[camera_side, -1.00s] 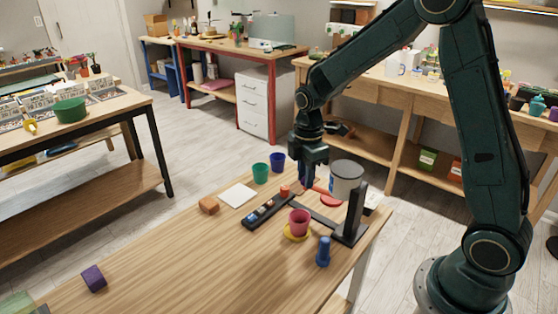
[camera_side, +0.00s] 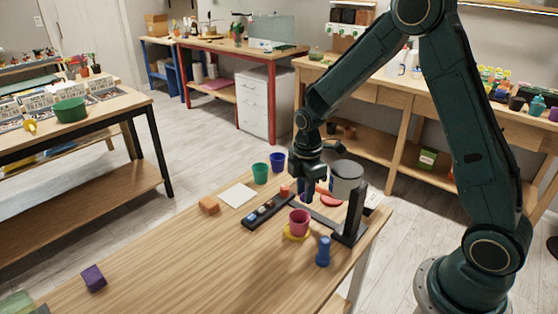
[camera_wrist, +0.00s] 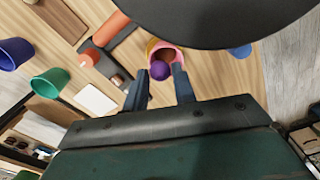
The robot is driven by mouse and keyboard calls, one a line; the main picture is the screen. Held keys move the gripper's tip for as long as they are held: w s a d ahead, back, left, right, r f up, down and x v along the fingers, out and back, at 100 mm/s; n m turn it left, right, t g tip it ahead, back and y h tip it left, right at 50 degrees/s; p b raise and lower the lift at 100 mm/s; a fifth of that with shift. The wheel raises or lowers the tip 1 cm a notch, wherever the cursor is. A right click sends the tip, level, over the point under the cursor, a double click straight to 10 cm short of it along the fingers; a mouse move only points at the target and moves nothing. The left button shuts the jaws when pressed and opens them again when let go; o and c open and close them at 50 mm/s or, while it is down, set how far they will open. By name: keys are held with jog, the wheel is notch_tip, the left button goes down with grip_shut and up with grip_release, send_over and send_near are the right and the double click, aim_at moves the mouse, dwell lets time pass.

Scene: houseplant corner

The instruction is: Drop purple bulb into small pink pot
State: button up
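The small pink pot (camera_side: 299,224) stands upright on a yellow saucer (camera_side: 287,235) near the table's right end. It also shows in the wrist view (camera_wrist: 178,52), with brown inside. My gripper (camera_side: 315,192) is above and slightly behind the pot, pointing down. In the wrist view, the purple bulb (camera_wrist: 160,70) sits between my two fingertips (camera_wrist: 160,72). In the side view I cannot make out the bulb.
A black stand (camera_side: 352,215) and a grey can (camera_side: 346,180) are close right of my gripper. A blue object (camera_side: 323,252) stands in front. A dark tray (camera_side: 265,212), white card (camera_side: 237,195), and green (camera_side: 260,173) and blue (camera_side: 277,162) cups lie left. The left tabletop is mostly clear.

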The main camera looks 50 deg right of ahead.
jog(key=o, duration=0.4)
jog(key=shift+c, duration=0.2)
jog(key=shift+r, duration=0.15)
notch_tip(320, 180, up, 14)
jog(key=shift+f, duration=0.2)
dwell(0.6)
jog(key=s+a+r+m+t, duration=0.1)
jog(key=s+r+m+t, duration=0.1)
jog(key=s+m, duration=0.2)
jog(key=s+a+r+m+t, duration=0.1)
jog(key=s+m, duration=0.4)
jog(key=s, duration=0.6)
jog(key=s+a+r+m+t, duration=0.2)
jog(key=s+r+m, duration=0.2)
jog(key=s, duration=0.3)
jog(key=shift+s+a+r+m+t, duration=0.3)
jog(key=shift+a+r, duration=0.1)
jog(key=shift+r, duration=0.2)
